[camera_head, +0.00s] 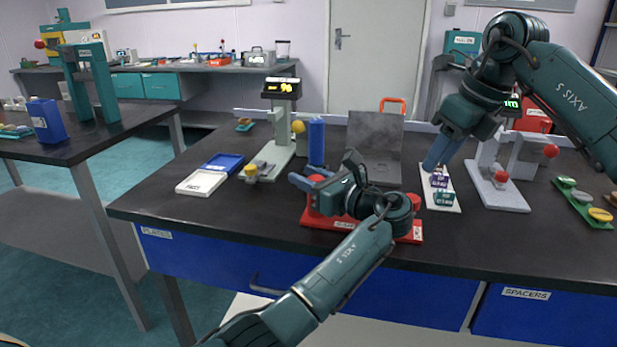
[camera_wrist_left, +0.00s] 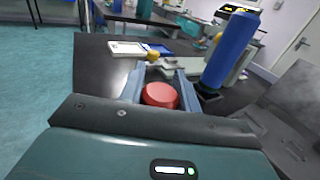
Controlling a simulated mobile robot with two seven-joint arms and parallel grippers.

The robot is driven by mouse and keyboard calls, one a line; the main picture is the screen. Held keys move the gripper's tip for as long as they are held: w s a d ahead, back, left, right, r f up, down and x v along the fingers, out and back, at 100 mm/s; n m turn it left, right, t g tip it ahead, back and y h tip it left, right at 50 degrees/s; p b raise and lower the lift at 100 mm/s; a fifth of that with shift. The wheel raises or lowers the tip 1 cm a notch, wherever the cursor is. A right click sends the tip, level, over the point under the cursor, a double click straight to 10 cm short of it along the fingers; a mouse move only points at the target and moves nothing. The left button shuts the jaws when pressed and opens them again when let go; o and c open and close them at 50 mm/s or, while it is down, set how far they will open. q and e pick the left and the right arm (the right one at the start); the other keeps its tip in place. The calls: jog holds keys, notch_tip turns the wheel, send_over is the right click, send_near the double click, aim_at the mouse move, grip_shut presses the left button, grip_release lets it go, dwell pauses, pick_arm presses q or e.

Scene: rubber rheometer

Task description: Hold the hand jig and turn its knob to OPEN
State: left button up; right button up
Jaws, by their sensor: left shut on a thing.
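My left gripper (camera_head: 308,181) is over the red-based fixture (camera_head: 318,222) at the table's front. In the left wrist view its blue fingers (camera_wrist_left: 160,80) are on both sides of a red round piece (camera_wrist_left: 160,96), and they are shut on it. I take this fixture to be the hand jig, but its label is partly covered and I read no OPEN mark. My arm hides much of it in the head view. My right gripper (camera_head: 438,154) points down above a white plate (camera_head: 434,203) with small labelled purple and teal blocks (camera_head: 444,198); its finger gap is not visible.
A blue cylinder (camera_head: 316,142) stands behind my left gripper, beside a grey press stand (camera_head: 270,155). A dark panel (camera_head: 374,145) stands behind. A grey device with red knobs (camera_head: 501,177) is at right. Blue and white trays (camera_head: 202,182) lie left. The front left tabletop is clear.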

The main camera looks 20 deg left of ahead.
jog(key=o, duration=0.4)
jog(key=m+t+h, duration=0.2)
jog(key=m+h, duration=0.2)
jog(key=m, duration=0.9)
send_near(411, 198)
jog(key=shift+m, duration=0.3)
jog(key=x, duration=0.8)
jog(key=shift+w+f, duration=0.1)
jog(key=shift+f, duration=0.25)
jog(key=shift+c, duration=0.4)
jog(key=c, duration=0.9)
